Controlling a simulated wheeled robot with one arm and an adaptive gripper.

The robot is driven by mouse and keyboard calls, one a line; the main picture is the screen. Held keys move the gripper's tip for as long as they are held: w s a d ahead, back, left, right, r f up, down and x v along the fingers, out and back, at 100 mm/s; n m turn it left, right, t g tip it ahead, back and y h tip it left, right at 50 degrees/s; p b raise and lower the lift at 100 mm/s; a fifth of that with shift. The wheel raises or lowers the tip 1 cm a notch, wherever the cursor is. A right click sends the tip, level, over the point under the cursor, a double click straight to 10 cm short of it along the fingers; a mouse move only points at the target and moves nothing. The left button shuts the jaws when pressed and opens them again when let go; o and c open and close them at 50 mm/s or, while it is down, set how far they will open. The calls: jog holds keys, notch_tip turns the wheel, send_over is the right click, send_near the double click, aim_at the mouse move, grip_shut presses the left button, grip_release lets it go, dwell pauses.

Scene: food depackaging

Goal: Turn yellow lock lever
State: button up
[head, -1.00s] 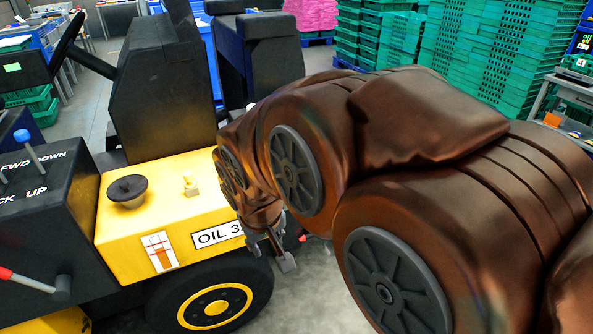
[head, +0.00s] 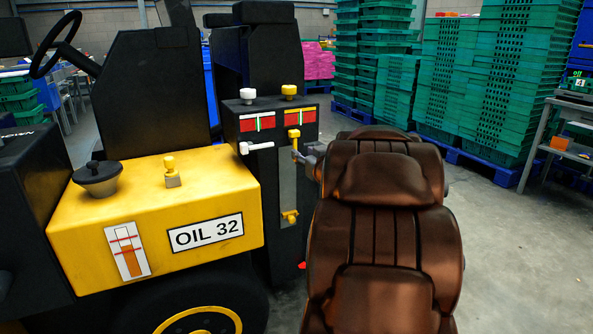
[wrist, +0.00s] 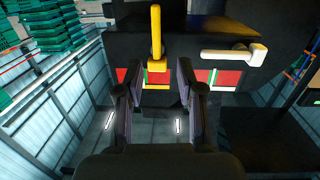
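The yellow lock lever (head: 293,136) is a small yellow handle on the front of the black control box (head: 240,120), below the right red-and-green gauge. In the wrist view, which looks upside down, the yellow lever (wrist: 157,35) stands ahead of the gap between my fingers. My gripper (wrist: 158,70) is open with nothing between its fingers, one finger on either side of the lever's line. In the head view my gripper (head: 303,157) is just right of the lever, partly hidden by my arm. I cannot tell whether it touches.
A white lever (head: 258,147) sits close left of the yellow one; it also shows in the wrist view (wrist: 235,54). White (head: 248,94) and yellow (head: 289,91) knobs top the box. The yellow OIL 32 housing (head: 155,200) is left. Green crates (head: 480,80) stand behind; floor right is open.

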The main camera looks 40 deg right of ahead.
aim_at(296, 147)
jog(key=shift+n+t+y, duration=0.3)
jog(key=shift+t+y, duration=0.1)
jog(key=shift+t, duration=0.3)
jog(key=shift+d+f+b+x, duration=0.2)
jog(key=shift+b+x, duration=0.35)
jog(key=shift+x, duration=0.7)
jog(key=shift+d+f+b+x, duration=0.2)
jog(key=shift+b+x, duration=0.4)
jog(key=shift+x, duration=0.65)
jog(key=shift+d+f+b+x, duration=0.2)
jog(key=shift+b+x, duration=0.35)
jog(key=shift+x, duration=0.75)
jog(key=shift+s+a, duration=0.1)
jog(key=shift+s, duration=0.1)
grip_shut()
